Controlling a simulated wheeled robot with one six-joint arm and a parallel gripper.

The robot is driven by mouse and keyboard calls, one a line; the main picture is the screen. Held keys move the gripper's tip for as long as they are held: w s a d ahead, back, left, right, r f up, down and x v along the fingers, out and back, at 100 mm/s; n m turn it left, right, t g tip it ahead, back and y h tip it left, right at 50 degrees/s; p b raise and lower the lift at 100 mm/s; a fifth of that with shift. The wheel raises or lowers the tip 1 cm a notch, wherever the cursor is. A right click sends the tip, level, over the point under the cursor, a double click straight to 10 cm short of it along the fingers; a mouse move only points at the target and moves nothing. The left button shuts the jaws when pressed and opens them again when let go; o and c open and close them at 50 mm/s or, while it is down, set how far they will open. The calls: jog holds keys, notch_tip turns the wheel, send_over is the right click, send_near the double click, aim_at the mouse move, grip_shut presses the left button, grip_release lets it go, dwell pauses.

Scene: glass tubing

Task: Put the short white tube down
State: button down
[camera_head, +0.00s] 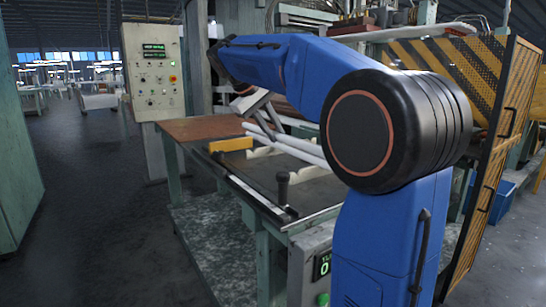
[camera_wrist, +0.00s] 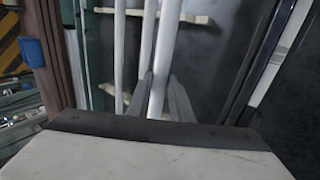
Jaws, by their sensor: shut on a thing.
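My gripper (camera_head: 264,116) is low over the workbench, with its two fingers (camera_wrist: 161,95) on either side of a white tube (camera_wrist: 164,45). It is shut on this tube, which I take to be the short one, though its far end runs out of the wrist view. In the head view, white tubes (camera_head: 290,148) lie lengthwise above the dark bench top, partly hidden by my arm. I cannot tell whether the held tube touches the cream notched supports (camera_head: 264,152) below.
More white tubes (camera_wrist: 119,50) run alongside to the left in the wrist view. A yellow block (camera_head: 231,145) and an upright black knob (camera_head: 283,187) are at the near side of the workbench (camera_head: 188,128). A control cabinet (camera_head: 155,72) stands behind left.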

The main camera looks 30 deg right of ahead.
jog(key=shift+f, duration=3.3)
jog(key=shift+f, duration=0.5)
jog(key=c, duration=1.6)
grip_release()
jog(key=shift+r, duration=0.5)
jog(key=v, duration=1.2)
jog(key=shift+r, duration=0.1)
